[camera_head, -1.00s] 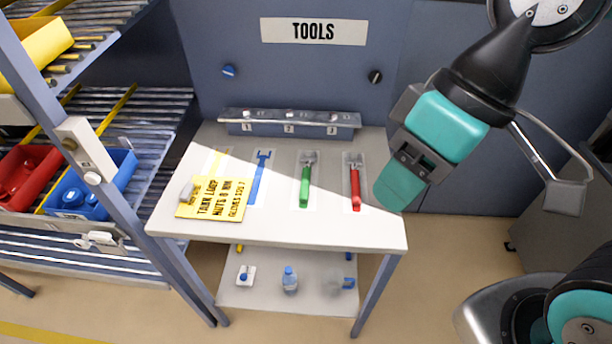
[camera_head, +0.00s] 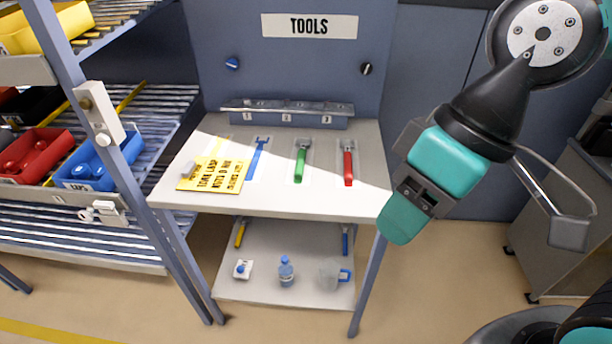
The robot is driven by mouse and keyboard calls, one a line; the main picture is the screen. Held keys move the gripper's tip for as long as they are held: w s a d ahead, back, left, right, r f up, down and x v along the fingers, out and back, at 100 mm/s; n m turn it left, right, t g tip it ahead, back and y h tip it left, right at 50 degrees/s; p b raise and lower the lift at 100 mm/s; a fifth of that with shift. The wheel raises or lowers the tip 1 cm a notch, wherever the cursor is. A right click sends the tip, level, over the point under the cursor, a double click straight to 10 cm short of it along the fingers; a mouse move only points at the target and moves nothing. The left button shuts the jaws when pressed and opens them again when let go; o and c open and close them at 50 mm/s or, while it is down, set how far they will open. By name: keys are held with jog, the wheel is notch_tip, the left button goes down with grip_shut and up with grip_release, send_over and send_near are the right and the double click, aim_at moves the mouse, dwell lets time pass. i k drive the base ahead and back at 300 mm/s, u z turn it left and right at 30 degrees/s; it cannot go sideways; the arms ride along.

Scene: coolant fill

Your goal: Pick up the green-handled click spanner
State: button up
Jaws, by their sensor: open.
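The green-handled click spanner (camera_head: 301,163) lies on the white tool table (camera_head: 290,203), in a pale outlined place, its grey head toward the back. A red-handled spanner (camera_head: 348,166) lies to its right and a blue tool shape (camera_head: 257,160) is to its left. My gripper (camera_head: 402,215), teal and dark grey, hangs to the right of the table's front right corner in the picture, clear of the spanner. Its fingers are partly hidden by its own body, and nothing shows held in it.
A yellow written card (camera_head: 214,176) lies on the table's left. A numbered rail (camera_head: 286,115) stands at the back. The lower shelf holds a bottle (camera_head: 286,271) and a mug (camera_head: 330,275). A rack (camera_head: 92,130) with red and blue bins is on the left. A grey cabinet (camera_head: 565,220) stands right.

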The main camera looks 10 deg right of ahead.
aim_at(300, 167)
jog(key=k, duration=0.8)
jog(key=u, duration=0.7)
jog(key=i, duration=0.7)
jog(key=u, duration=0.4)
jog(key=i, duration=0.8)
jog(key=z, duration=0.65)
jog(key=i, duration=0.5)
jog(key=z, duration=0.4)
